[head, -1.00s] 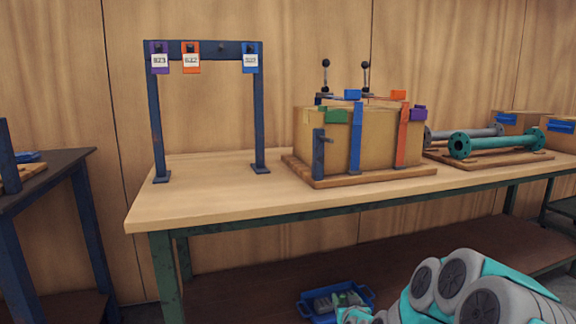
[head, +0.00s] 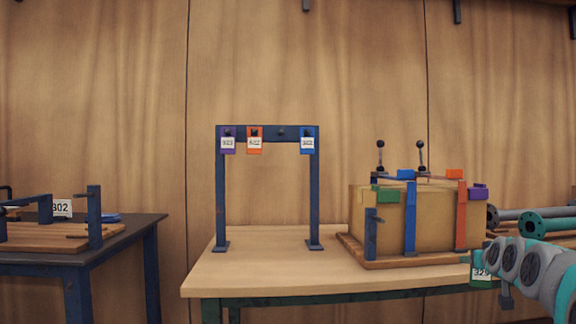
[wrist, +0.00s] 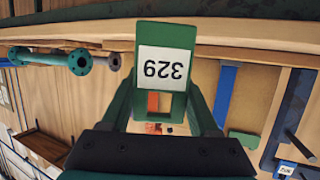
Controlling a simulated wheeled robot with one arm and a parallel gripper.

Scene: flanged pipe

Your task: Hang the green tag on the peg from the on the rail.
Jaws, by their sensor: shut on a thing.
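The green tag (wrist: 147,95), with a white label reading 329, is held in my gripper (wrist: 165,100) in the wrist view, upside down in that picture. In the head view the green tag (head: 483,280) hangs under my gripper (head: 480,257), in front of the bench's edge, right of the rail. The dark blue rail (head: 268,141) stands on two posts on the bench. A purple tag (head: 228,146), an orange tag (head: 254,146) and a blue tag (head: 308,145) hang on it. A bare peg (head: 281,132) shows between the orange and blue tags.
A cardboard box (head: 435,220) with coloured straps stands on a wooden board on the bench, between the rail and my arm. Green pipes (head: 545,222) lie at right. A dark table (head: 85,250) stands at left. The bench (head: 275,275) is clear under the rail.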

